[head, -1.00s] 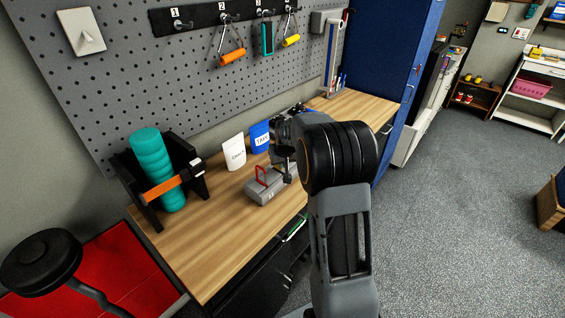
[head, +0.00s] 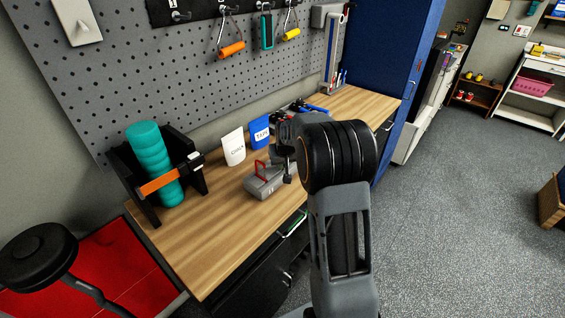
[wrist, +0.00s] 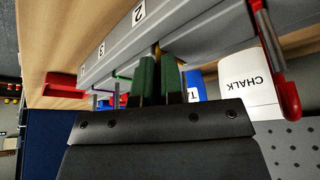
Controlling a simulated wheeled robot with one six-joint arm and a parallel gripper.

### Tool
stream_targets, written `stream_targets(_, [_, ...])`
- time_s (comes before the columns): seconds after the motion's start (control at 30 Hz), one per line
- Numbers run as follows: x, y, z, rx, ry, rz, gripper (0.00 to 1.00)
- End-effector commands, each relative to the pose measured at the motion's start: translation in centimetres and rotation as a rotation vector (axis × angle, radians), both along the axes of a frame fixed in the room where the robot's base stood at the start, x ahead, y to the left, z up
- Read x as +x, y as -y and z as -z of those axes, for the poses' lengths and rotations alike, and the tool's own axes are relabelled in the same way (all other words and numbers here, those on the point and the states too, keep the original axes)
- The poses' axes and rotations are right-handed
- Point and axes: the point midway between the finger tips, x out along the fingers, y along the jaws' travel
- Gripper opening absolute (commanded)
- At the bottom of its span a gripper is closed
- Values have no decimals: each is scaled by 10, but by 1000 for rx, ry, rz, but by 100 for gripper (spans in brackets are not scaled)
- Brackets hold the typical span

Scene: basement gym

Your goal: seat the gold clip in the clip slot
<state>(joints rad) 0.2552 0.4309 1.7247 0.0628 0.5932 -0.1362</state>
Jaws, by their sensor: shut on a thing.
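My gripper (wrist: 158,62) is shut on the gold clip (wrist: 157,48), of which only a small yellow bit shows between the green fingertips in the wrist view. The rest of the clip is hidden by the fingers. The fingertips are at the side of a grey block (wrist: 199,23) marked 2 and 3, close against its edge; I cannot tell whether the clip touches a slot. In the head view the grey block (head: 262,187) sits on the bench beside my gripper (head: 287,176), and the clip cannot be made out. The clip slot itself is not clearly visible.
A red clip (head: 260,168) stands up from the block, close to my gripper. A white chalk container (head: 233,147) and a blue one (head: 259,132) stand behind. A teal roll (head: 151,163) in a black holder is at left. The bench (head: 205,228) in front is clear.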

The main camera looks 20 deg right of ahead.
Motion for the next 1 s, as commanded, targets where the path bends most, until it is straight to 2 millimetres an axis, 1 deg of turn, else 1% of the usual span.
stream_targets(0.03, [0,0,2,0,0,0,0])
stream_targets(0.07, [0,0,1,0,0,0,10])
stream_targets(0.1, [0,0,1,0,0,0,13])
stream_targets(0.3, [0,0,1,0,0,0,33])
stream_targets(0.37, [0,0,1,0,0,0,38])
stream_targets(0.6, [0,0,0,0,0,0,38])
stream_targets(0.73, [-4,-1,-9,0,2,0,38])
stream_targets(0.87, [-12,-2,-30,-2,6,0,38])
stream_targets(1.0, [-23,-4,-57,-1,6,0,38])
